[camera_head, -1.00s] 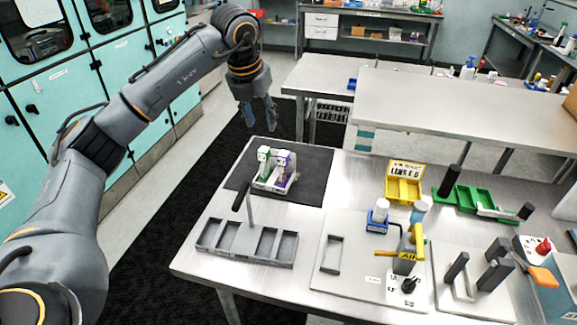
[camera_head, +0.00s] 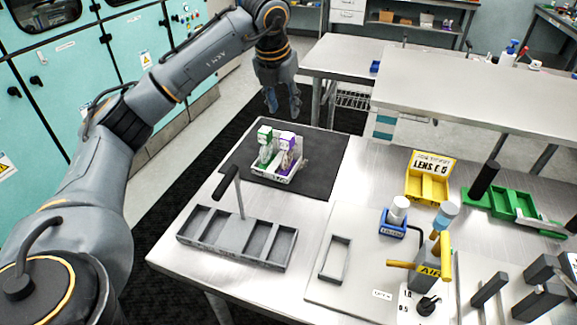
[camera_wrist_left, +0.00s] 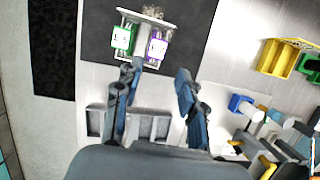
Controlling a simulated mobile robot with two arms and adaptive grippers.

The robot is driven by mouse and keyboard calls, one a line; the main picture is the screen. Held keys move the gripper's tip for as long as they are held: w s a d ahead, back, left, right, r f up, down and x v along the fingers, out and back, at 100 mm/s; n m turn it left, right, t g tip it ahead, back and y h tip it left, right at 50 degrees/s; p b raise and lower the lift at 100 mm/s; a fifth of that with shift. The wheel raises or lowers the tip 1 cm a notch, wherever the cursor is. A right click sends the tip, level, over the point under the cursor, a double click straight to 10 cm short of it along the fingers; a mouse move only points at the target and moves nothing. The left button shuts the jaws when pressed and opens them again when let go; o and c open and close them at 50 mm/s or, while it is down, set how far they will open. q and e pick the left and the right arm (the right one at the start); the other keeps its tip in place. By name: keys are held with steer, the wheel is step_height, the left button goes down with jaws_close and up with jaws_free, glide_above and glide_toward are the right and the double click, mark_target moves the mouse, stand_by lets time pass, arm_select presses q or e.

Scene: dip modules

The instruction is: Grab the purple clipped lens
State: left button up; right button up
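The purple clipped lens (camera_head: 287,152) stands in a small white tray (camera_head: 277,178) on a dark mat, on the right side of a green clipped one (camera_head: 265,146). In the left wrist view the purple lens (camera_wrist_left: 157,46) is beyond the fingertips, and the green one (camera_wrist_left: 122,40) is to its left. My left gripper (camera_head: 283,112) hangs behind and above the tray, apart from both lenses. In the left wrist view its fingers (camera_wrist_left: 160,75) are spread with nothing between them. My right gripper is not in view.
A grey four-slot holder with a handle (camera_head: 236,240) stands at the front left of the table. Yellow bins labelled LENS (camera_head: 428,180), a green tray (camera_head: 500,201) and an AIR tool (camera_head: 432,265) stand to the right. The dark mat (camera_head: 322,160) has free room around the tray.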

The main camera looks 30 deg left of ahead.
mark_target(289, 135)
arm_select(q)
steer(key=x, duration=1)
steer(key=shift+f+p, duration=0.2)
steer(key=shift+p, duration=0.15)
steer(key=p+x, duration=0.1)
steer(key=x, duration=0.1)
steer(key=p+x, duration=0.1)
steer(key=x, duration=0.1)
steer(key=shift+s+a+f, duration=0.15)
steer(key=shift+f, duration=0.45)
jaws_close()
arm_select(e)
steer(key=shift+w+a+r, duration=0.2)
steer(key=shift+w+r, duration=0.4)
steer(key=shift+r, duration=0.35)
